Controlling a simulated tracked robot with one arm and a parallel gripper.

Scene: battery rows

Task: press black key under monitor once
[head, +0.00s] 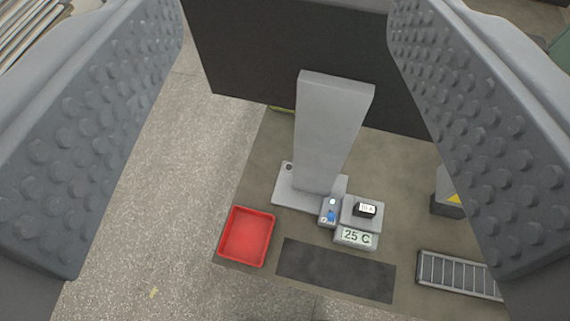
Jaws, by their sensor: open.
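A monitor shows as a large dark panel (290,50) at the top, on a broad grey stand (330,130) with a flat foot. A small round dark key (288,167) sits on the left corner of the foot. A small black block (366,209) with a white label, apparently "10 A", sits on a grey unit right of the foot; I cannot tell if it is a key. My gripper (286,140) is open and empty, its two studded grey fingers wide apart at the left and right edges. It appears well above these things and touches none of them.
A small unit with a blue button (331,215) and a "25 C" display (356,237) stand beside the block. A red tray (246,237), a dark mat (336,270) and a slatted grey rack (458,274) lie in front. Speckled floor (170,200) is clear at left.

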